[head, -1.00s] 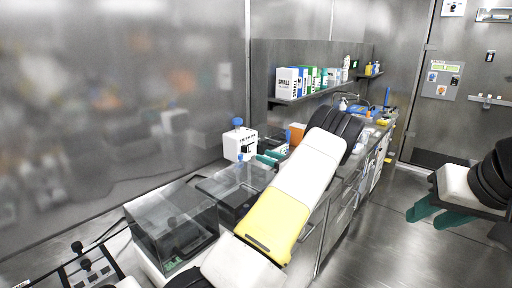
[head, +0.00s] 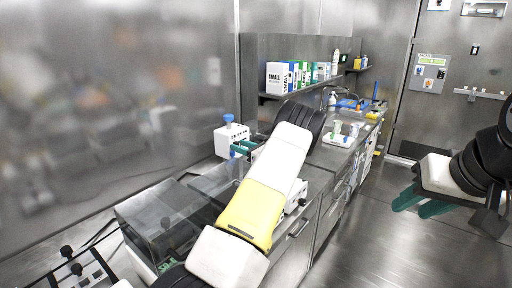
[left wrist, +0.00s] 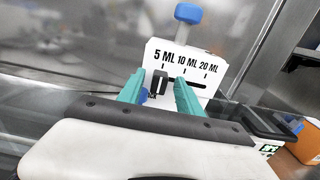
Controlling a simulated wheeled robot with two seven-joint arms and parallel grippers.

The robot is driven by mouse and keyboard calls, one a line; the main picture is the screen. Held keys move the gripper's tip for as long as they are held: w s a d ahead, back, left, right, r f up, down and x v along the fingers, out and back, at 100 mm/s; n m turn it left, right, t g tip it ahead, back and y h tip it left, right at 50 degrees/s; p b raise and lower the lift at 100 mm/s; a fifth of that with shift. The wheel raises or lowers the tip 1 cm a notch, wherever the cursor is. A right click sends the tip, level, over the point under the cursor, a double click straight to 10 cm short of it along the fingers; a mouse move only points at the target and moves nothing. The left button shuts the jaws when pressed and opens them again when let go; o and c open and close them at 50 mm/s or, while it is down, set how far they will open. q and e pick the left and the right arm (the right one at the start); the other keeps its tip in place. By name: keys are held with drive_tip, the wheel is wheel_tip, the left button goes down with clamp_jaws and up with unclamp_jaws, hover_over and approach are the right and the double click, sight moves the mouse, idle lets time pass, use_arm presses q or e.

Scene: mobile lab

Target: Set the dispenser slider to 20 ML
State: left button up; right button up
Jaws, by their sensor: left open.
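The white dispenser (head: 226,136) with a blue top knob stands on the bench by the left wall. In the left wrist view the dispenser face (left wrist: 217,58) reads 5 ML, 10 ML and 20 ML above a dark slot. The black slider (left wrist: 158,82) is at the left end of the slot, below the 5 ML mark. My left gripper (head: 243,147) is open in front of the dispenser. Its teal fingers (left wrist: 160,94) appear on either side of the slider; contact is not clear. My right gripper (head: 417,202) is open and empty over the floor at right.
A dark transparent box (head: 160,220) is on the near bench. An orange box (left wrist: 302,142) lies right of my left gripper in the wrist view. A shelf (head: 300,89) with boxes and bottles hangs beyond. The floor (head: 350,240) at right is clear.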

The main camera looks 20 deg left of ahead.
use_arm(q)
drive_tip(key=shift+c, duration=0.2)
clamp_jaws()
drive_tip(key=shift+d, duration=0.1)
idle(1.0)
